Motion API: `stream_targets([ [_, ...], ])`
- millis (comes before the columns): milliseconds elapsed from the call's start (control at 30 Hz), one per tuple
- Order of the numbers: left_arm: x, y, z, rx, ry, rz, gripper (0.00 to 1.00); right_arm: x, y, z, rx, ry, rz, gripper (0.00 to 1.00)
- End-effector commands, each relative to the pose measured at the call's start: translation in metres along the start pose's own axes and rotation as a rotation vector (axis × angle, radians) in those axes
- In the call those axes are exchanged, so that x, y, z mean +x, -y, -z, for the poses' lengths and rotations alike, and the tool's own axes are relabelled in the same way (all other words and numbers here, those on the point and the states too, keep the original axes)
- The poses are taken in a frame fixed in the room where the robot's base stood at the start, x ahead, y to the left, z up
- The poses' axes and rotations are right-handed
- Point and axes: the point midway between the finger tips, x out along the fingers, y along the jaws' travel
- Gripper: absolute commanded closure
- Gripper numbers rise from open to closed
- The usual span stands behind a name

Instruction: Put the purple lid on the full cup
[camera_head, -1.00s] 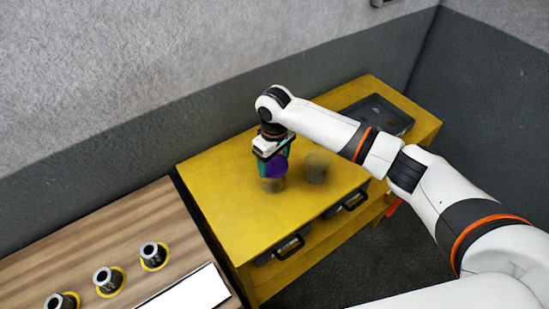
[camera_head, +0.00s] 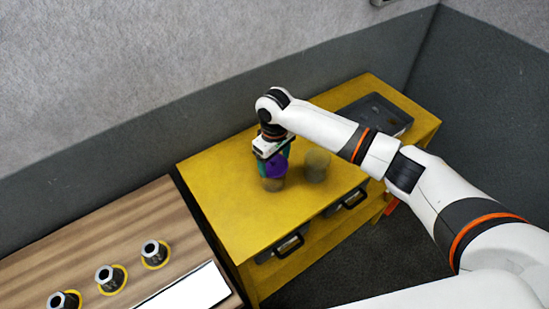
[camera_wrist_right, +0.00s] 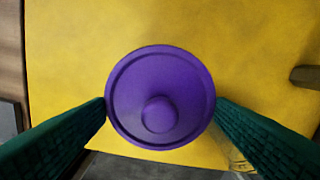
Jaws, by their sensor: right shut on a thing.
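The purple lid (camera_wrist_right: 160,75) is gripped by its rim between the dark green fingers of my right gripper (camera_wrist_right: 160,108), its round knob facing the wrist camera. In the head view the lid (camera_head: 276,168) sits at the top of the left see-through cup (camera_head: 273,185), under my right gripper (camera_head: 271,157). I cannot tell whether the lid touches that cup's rim. A second see-through cup (camera_head: 316,166) stands just to the right, apart from the gripper. I cannot make out which cup is full. My left gripper is not in view.
Both cups stand on a yellow cabinet top (camera_head: 225,195) with black handles on its front. A dark tray (camera_head: 378,113) lies at its far right. A wooden table (camera_head: 75,245) at left holds several dark holders and a white panel (camera_head: 185,290). The wall rises close behind.

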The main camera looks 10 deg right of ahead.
Motion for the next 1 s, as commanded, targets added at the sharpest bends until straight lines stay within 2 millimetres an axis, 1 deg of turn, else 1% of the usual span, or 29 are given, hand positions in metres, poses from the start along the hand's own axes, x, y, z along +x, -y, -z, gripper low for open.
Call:
stream_targets([
  [267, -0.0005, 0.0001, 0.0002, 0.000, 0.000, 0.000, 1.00, -0.0004, -0.0001, -0.0002, 0.000, 0.000, 0.000, 0.45],
  [733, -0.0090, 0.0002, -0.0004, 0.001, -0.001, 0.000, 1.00, -0.0007, -0.0001, -0.0006, 0.001, 0.001, 0.001, 0.45],
  [1000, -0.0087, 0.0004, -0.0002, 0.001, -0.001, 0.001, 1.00, 0.0001, -0.0001, -0.0006, 0.000, 0.001, 0.000, 0.45],
])
